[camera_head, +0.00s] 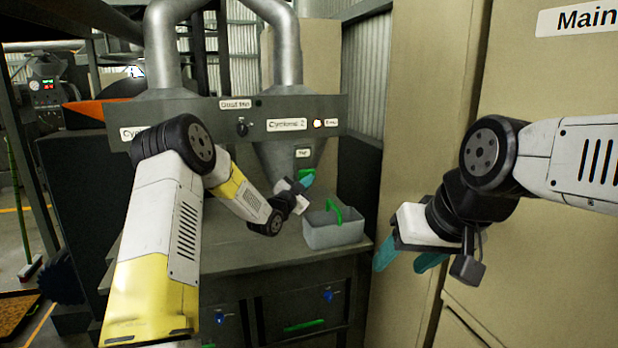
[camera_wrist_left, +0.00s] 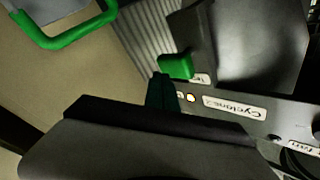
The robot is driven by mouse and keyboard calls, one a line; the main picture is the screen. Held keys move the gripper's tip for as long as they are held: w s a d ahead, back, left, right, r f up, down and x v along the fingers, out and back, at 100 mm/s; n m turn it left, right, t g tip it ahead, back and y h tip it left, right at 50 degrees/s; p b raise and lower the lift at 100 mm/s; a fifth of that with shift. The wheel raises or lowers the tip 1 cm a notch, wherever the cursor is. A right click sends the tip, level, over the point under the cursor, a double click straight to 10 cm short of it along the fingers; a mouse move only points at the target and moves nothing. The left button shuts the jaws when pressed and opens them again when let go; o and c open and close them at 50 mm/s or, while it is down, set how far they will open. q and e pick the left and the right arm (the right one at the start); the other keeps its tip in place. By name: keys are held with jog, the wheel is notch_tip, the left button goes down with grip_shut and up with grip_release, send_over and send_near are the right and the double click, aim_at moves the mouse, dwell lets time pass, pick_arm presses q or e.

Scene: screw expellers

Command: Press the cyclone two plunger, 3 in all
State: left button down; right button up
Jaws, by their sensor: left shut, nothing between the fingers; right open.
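The cyclone two plunger is a green knob (camera_head: 306,174) at the lower part of the Cyclone 2 cone (camera_head: 286,155), under a small tag. In the left wrist view the green plunger (camera_wrist_left: 176,67) stands just beyond my fingertips. My left gripper (camera_head: 306,183) is shut and empty, its teal fingers pointing at the plunger. In the left wrist view the fingers (camera_wrist_left: 162,90) appear very near the plunger; I cannot tell whether they touch it. My right gripper (camera_head: 408,263) is open and empty, well to the right of the plunger.
A grey bin (camera_head: 334,236) with a green handle stands on the bench (camera_head: 220,262) below the cone. A panel above carries the Cyclone 2 label (camera_head: 287,125) and a glowing lamp (camera_head: 318,123). A tall beige cabinet (camera_head: 425,110) stands at right.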

pick_arm(q)
jog(key=shift+s, duration=0.15)
jog(key=shift+s+d, duration=0.3)
jog(key=shift+s, duration=0.5)
jog(key=shift+s+d, duration=0.25)
jog(key=shift+s, duration=0.55)
jog(key=shift+s+d, duration=0.3)
jog(key=shift+s, duration=0.5)
dwell(1.0)
jog(key=s+m, duration=0.1)
jog(key=m, duration=0.5)
jog(key=s+m, duration=0.1)
jog(key=m, duration=0.5)
jog(key=s+d+m, duration=0.1)
jog(key=m, duration=0.6)
jog(key=shift+s+r+g, duration=0.1)
jog(key=shift+s+g, duration=0.2)
jog(key=shift+g, duration=0.1)
jog(key=shift+w, duration=0.1)
jog(key=w+a, duration=0.2)
jog(key=w, duration=0.6)
jog(key=shift+a, duration=0.3)
jog(key=shift+w, duration=0.2)
dwell(0.8)
